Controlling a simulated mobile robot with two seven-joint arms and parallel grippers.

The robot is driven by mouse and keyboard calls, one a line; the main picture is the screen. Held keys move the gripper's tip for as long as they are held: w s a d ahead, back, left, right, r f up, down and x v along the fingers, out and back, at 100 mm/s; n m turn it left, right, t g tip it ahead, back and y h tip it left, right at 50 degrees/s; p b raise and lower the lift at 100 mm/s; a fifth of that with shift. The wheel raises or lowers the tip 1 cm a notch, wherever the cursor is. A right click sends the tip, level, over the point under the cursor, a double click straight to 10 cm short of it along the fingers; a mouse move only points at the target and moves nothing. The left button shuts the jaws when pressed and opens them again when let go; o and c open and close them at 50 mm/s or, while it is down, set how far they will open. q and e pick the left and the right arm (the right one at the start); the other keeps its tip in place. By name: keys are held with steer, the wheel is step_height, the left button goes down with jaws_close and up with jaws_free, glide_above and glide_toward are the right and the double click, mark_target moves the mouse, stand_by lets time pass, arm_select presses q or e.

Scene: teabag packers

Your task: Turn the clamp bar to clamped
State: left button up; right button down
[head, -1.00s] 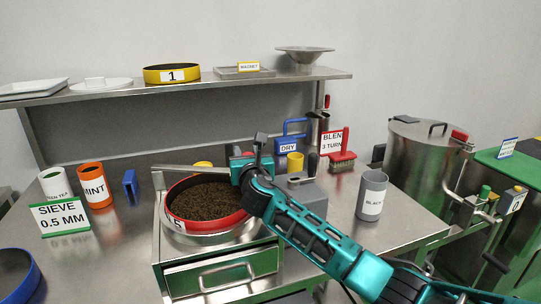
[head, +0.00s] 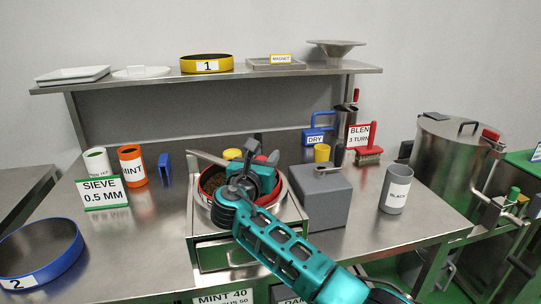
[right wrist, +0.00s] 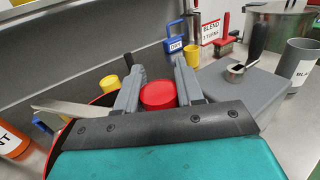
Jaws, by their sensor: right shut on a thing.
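The clamp bar is a flat metal bar whose pale end (head: 208,158) reaches past the left of a red-rimmed sieve (head: 279,192) holding dark tea. The bar lies across the sieve's back edge; it also shows at the left in the right wrist view (right wrist: 72,108). My right gripper (head: 262,165) is above the sieve, shut on a red knob (right wrist: 158,95) that sits between its fingers in the right wrist view. The gripper hides the join of knob and bar and much of the sieve. My left gripper is not in view.
A grey block (head: 322,200) with a small metal piece on top stands right of the sieve. A yellow cup (head: 322,153), red brush (head: 368,154) and grey BLACK cup (head: 396,190) are nearby. A blue ring (head: 40,252) lies at front left.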

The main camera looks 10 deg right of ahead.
steer(key=shift+s+a+f, duration=0.1)
steer(key=shift+a+f, duration=0.05)
steer(key=c, duration=0.8)
jaws_free()
steer(key=shift+s, duration=0.1)
steer(key=v, duration=1.3)
steer(key=shift+p, duration=0.3)
